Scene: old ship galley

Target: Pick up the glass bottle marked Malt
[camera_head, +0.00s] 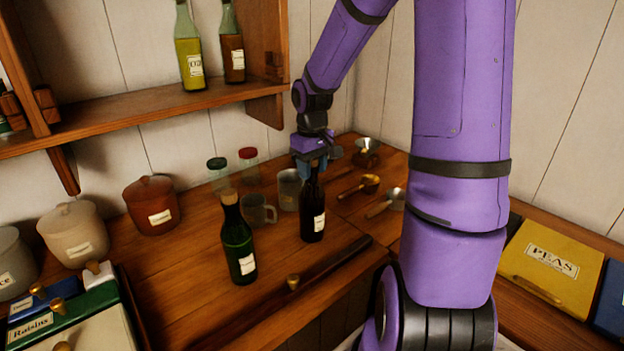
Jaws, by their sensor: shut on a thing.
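A dark brown glass bottle (312,210) with a white label stands upright at the counter, its label too small to read. My gripper (312,168) comes down from above and is shut on the neck of this dark bottle. The gripper hides the bottle's top. I cannot tell whether its base touches the counter. A green glass bottle (237,240) with a cork and a white label stands to the left and nearer, apart from my gripper. Its label is not readable either.
Glass mugs (259,209), a grey metal mug (289,188) and lidded jars (249,165) stand close behind and left of the held bottle. Brass scoops (366,185) lie to the right. A shelf (160,107) with bottles overhangs at upper left. Canisters (152,205) line the left wall.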

